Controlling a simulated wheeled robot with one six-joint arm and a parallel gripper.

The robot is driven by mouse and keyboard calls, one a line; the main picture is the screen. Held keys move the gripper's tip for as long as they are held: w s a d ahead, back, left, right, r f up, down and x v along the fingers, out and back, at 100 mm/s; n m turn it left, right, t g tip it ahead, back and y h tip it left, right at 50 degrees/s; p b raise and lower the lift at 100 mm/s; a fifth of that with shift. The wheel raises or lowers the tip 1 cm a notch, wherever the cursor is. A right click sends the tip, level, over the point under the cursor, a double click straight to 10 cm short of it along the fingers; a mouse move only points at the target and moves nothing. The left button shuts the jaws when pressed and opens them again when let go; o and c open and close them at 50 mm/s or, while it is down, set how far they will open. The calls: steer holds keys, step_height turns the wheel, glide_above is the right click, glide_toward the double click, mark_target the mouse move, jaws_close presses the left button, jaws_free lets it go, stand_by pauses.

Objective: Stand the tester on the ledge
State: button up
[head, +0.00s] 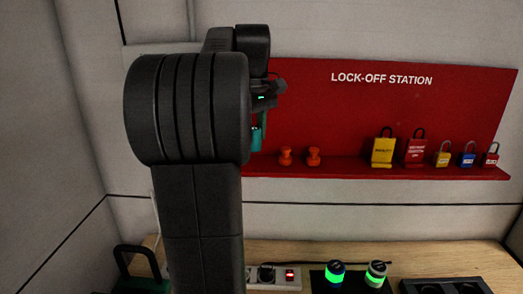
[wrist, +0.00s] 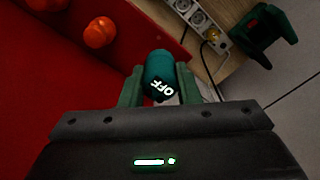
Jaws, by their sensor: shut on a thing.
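The tester (wrist: 160,68) is a teal cylinder with a dark end face reading OFF. My gripper (wrist: 159,78) is shut on it, one green finger on each side, in the wrist view. In the head view a small teal part of the tester (head: 257,138) shows below my gripper (head: 264,108), in front of the red board's left end; my own arm hides the rest. The red ledge (head: 350,173) runs along the bottom of the board. The tester appears above the ledge's left end; I cannot tell whether they touch.
Two orange knobs (head: 300,157) stand on the ledge just right of the tester. A yellow lockout (head: 383,150), a red one (head: 416,150) and several padlocks (head: 468,157) sit farther right. Below, the wooden bench (head: 440,262) holds a power strip (wrist: 208,22) and two green-lit cylinders (head: 335,273).

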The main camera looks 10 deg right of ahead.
mark_target(255, 151)
steer(key=shift+f, duration=2.6)
steer(key=shift+f, duration=0.2)
steer(key=o, duration=1.1)
steer(key=shift+c, duration=0.2)
steer(key=shift+r, duration=0.1)
step_height(255, 151, up, 12)
steer(key=shift+r, duration=0.1)
